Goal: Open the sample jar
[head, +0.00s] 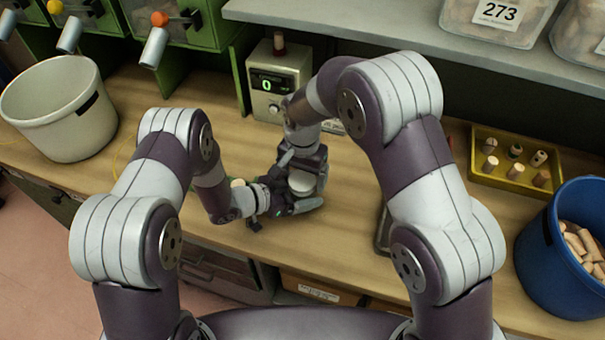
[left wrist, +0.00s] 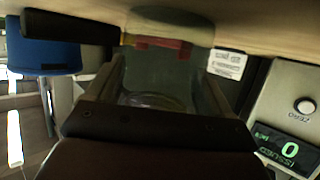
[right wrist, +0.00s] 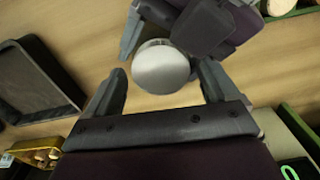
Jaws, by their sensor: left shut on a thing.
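The sample jar stands on the wooden bench, mostly hidden by my grippers. Its pale round lid (head: 302,182) shows between them in the head view. In the left wrist view the clear jar body (left wrist: 155,88) is between my left fingers, and my left gripper (head: 287,203) is shut on it from the side. In the right wrist view the white lid (right wrist: 160,67) is seen from above, on the jar. My right gripper (right wrist: 162,82) is open, with a finger to each side of the lid and visible gaps. It appears above the lid, not gripping it.
A yellow tray (head: 483,178) with several corks and a blue bin (head: 545,240) of corks are at right. A white bucket (head: 70,125) is at left. A dark tray (right wrist: 40,80) lies near. Bench left of the grippers is largely clear.

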